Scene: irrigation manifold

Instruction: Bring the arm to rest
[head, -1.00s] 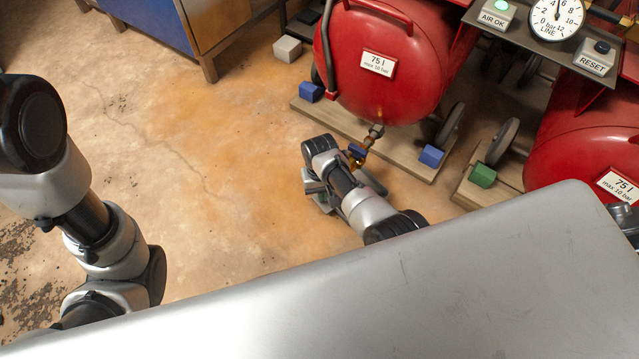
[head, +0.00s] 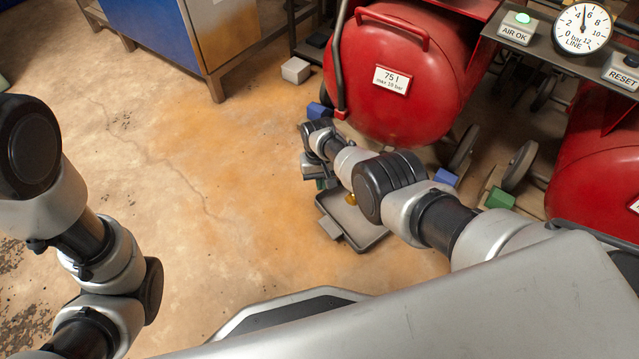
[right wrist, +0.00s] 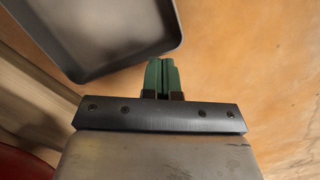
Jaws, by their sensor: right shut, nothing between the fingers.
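My right arm reaches from the lower right in the head view. Its gripper (head: 325,181) is low over the floor, just left of the red tank (head: 392,80). In the right wrist view the green fingers (right wrist: 161,75) are together with nothing between them. A shallow grey tray (head: 333,230) lies on the floor under the arm in the head view, partly hidden by it. Its rim (right wrist: 178,30) also shows at the upper left of the right wrist view, apart from the fingertips. My left arm stands at the left of the head view; its gripper is out of frame.
A small yellow patch (head: 350,199) shows at the tray. Blue (head: 446,177) and green (head: 498,198) blocks sit near the tank wheels. A second red tank (head: 600,150) stands right. A gauge (head: 583,28) is at upper right. The floor (head: 230,190) left of my right arm is clear.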

